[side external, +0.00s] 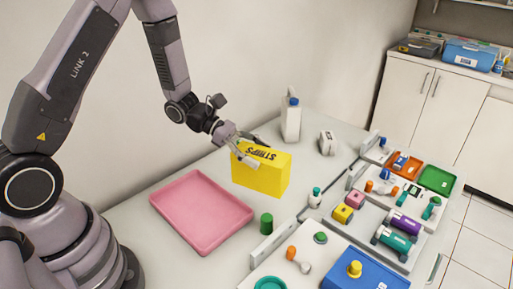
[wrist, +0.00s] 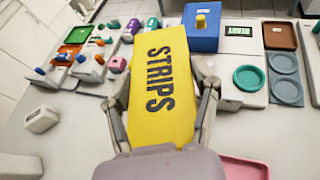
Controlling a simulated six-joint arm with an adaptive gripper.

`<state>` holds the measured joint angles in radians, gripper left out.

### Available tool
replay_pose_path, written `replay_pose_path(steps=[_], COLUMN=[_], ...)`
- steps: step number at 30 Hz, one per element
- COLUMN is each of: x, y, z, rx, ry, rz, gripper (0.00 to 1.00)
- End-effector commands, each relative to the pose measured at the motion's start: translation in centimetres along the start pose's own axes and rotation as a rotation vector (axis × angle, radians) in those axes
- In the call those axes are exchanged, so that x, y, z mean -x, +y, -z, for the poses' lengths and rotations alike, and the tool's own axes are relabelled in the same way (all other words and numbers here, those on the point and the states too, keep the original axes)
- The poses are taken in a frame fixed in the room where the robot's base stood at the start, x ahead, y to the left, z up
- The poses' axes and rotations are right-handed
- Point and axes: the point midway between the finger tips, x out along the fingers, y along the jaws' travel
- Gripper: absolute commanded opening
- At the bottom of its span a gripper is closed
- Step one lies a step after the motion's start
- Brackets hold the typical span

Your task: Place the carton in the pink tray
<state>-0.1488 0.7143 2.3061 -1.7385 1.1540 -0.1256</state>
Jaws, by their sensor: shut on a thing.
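The carton (side external: 262,172) is a yellow box marked "STRIPS". In the side view it stands behind and to the right of the pink tray (side external: 203,206); I cannot tell whether its base touches the table. My gripper (side external: 241,148) is shut on the carton's upper part. In the wrist view the carton (wrist: 160,85) fills the middle, between the two fingers of my gripper (wrist: 163,112). The pink tray is empty in the side view. Only a corner of it shows at the bottom right of the wrist view (wrist: 245,168).
A green cylinder (side external: 266,223) stands beside the tray's right edge. A white bottle (side external: 291,120) with a blue cap and a small white block (side external: 327,142) stand behind the carton. The wall is behind.

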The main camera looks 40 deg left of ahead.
Motion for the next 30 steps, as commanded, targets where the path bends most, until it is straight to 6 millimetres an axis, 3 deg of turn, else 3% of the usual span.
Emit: replay_pose_path(steps=[4, 9, 15, 18, 23, 30], x=[-2.1, -2.8, 0.0, 2.5, 6.4, 11.3], y=[-5.3, -13.0, -21.0, -23.2, -23.8, -19.7], z=[-0.1, 0.8, 3.5, 5.1, 7.5, 9.4], rx=[-0.113, -0.290, -0.543, -0.673, -0.882, -1.148], ry=[-0.002, -0.004, -0.005, -0.004, -0.004, 0.000], rz=[0.272, 0.699, 1.308, 1.624, 2.133, 2.797], gripper=[0.20, 0.20, 0.20, 0.20, 0.20, 0.20])
